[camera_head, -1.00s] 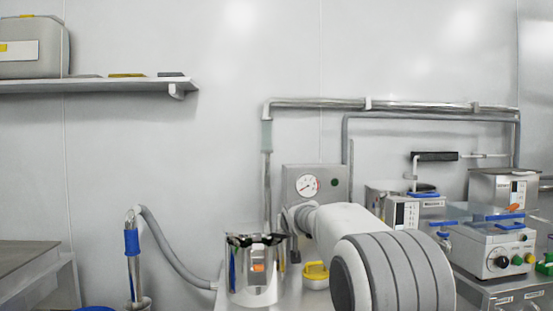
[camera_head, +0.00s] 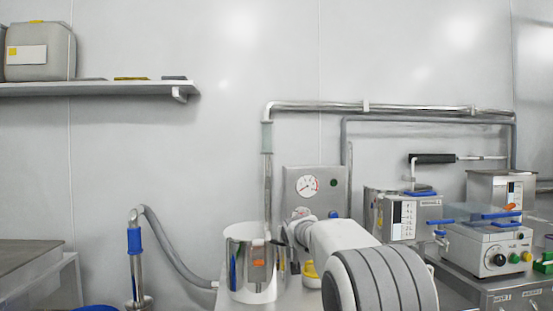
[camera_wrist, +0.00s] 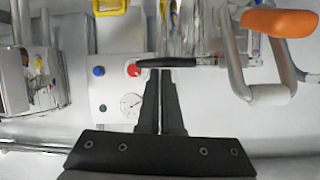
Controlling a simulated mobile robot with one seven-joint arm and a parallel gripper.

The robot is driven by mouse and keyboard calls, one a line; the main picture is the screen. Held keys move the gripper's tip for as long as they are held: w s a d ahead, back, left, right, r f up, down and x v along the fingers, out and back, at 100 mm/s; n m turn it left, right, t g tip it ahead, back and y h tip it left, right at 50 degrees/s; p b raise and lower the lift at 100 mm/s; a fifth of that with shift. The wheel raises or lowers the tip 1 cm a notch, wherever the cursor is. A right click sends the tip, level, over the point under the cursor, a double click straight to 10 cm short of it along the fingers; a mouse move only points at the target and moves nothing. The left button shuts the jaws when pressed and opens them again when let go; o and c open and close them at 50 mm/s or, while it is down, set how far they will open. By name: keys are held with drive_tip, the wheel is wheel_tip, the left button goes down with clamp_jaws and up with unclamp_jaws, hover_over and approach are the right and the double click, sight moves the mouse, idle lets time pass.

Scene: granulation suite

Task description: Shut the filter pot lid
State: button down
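The filter pot appears to be the shiny metal cylinder (camera_head: 255,275) at the lower middle of the head view, with an orange part on its front. Its top shows a pale, rounded rim; I cannot tell the lid's angle. My gripper (camera_wrist: 162,78) has its two dark fingers close together in the wrist view. A black bar handle (camera_wrist: 168,62) on a metal rod lies across the fingertips, touching or very near them; it does not appear to be between them. In the head view, my arm hides most of the gripper, just right of the pot.
A gauge panel (camera_head: 316,190) stands behind the pot. A grey hose (camera_head: 175,250) runs at its left. A yellow-handled item (camera_head: 310,272) is close at its right. Instruments (camera_head: 490,245) fill the bench's right side. An orange-topped metal loop (camera_wrist: 280,22) is right of my fingers.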

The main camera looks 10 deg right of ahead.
drive_tip(key=shift+s+a+f+g, duration=0.1)
drive_tip(key=shift+f+g, duration=0.1)
drive_tip(key=shift+f, duration=0.55)
drive_tip(key=shift+s+a+f+g, duration=0.1)
drive_tip(key=shift+f+g, duration=0.1)
drive_tip(key=shift+f, duration=0.55)
wheel_tip(320, 180, up, 7)
drive_tip(key=p, duration=0.3)
drive_tip(key=s+f+n+g, duration=0.15)
drive_tip(key=s+f, duration=0.25)
drive_tip(key=s, duration=1.4)
drive_tip(key=s+d+f+g+b, duration=0.1)
drive_tip(key=s+f+g, duration=0.25)
drive_tip(key=s, duration=1.35)
drive_tip(key=s+f+g, duration=0.2)
drive_tip(key=s+f, duration=0.3)
drive_tip(key=s, duration=1.3)
wheel_tip(320, 180, up, 24)
drive_tip(key=p, duration=2.3)
drive_tip(key=shift+w+y, duration=0.25)
drive_tip(key=shift+y, duration=0.15)
drive_tip(key=shift+f, duration=0.15)
